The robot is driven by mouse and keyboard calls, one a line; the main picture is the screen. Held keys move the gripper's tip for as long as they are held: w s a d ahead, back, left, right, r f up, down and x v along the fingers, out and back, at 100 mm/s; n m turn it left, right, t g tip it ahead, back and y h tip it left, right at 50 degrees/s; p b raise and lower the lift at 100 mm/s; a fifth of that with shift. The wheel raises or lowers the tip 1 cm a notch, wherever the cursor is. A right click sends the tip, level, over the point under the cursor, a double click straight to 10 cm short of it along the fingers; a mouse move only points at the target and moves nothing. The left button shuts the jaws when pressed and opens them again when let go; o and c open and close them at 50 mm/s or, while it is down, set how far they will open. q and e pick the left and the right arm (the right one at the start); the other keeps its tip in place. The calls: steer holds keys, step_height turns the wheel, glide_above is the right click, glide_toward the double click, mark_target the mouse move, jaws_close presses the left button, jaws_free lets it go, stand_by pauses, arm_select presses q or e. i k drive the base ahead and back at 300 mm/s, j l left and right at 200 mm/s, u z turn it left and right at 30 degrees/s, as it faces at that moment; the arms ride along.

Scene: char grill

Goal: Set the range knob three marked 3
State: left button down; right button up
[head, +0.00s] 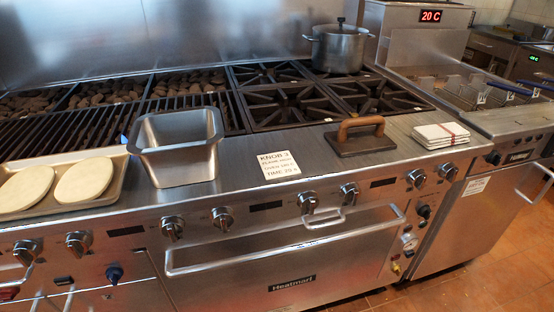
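The steel range front carries a row of several round knobs. Two (173,228) and (222,218) sit left of the oven handle's middle, two more knobs (307,203) and (349,194) sit below the card, and another pair of knobs (417,178) and (448,171) is at the right. Any numbers beside the knobs are too small to read, so I cannot tell which is knob three or its setting. A white card (287,167) on the range's front ledge has a top line that seems to read "KNOB 3". Neither gripper shows.
A deep steel pan (176,150), a tray (112,194) with two pale flat pieces, a grill press (361,138) and folded towels (441,135) stand on the ledge. A lidded pot (339,48) is on the rear burners. The oven handle (285,245) juts out below the knobs.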

mark_target(26, 251)
steer(key=u, duration=1.55)
